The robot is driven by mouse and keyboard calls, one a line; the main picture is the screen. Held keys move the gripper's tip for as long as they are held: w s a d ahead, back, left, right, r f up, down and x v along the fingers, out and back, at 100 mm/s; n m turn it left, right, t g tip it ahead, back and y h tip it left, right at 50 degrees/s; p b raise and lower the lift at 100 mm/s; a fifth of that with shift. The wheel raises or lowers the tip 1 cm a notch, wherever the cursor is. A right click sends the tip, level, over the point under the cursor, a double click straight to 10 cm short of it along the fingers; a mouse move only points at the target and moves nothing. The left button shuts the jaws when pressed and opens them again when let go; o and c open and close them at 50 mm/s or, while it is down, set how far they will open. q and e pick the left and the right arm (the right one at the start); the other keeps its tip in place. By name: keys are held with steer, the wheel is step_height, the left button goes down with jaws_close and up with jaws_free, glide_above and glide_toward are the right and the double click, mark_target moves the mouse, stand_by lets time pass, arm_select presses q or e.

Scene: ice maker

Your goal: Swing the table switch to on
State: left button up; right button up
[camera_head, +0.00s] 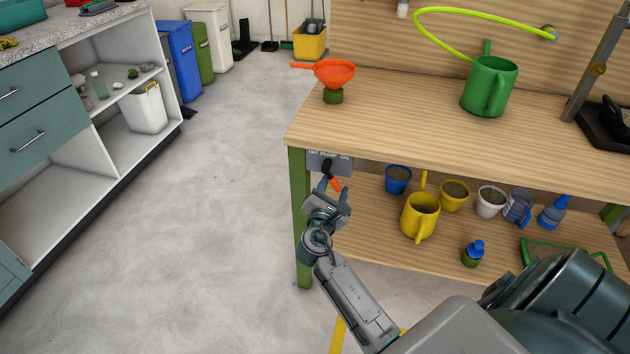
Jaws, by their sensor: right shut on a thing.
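The table switch (342,164) is a grey box under the front left edge of the wooden table, marked OFF on the left, PUMP, and ON on the right. Its lever (335,184) has a dark base and an orange handle that hangs downward and leans to the right. My right gripper (332,187) is just below the box, with its fingers shut on the lever; the fingers partly hide the handle. My left gripper is not in view.
The wooden table (410,110) holds an orange funnel (335,72) and a green watering can (489,86). Its lower shelf (370,225) carries pots and a yellow watering can (420,215). A green table leg (299,220) stands left of my gripper. Open floor lies to the left.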

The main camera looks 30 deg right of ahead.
mark_target(333, 186)
steer(key=v, duration=0.3)
steer(key=r+p+v, duration=0.1)
steer(key=v, duration=0.2)
steer(key=shift+s+a+f, duration=0.1)
steer(key=shift+s+a, duration=0.3)
steer(key=shift+a, duration=0.1)
steer(key=shift+f, duration=0.1)
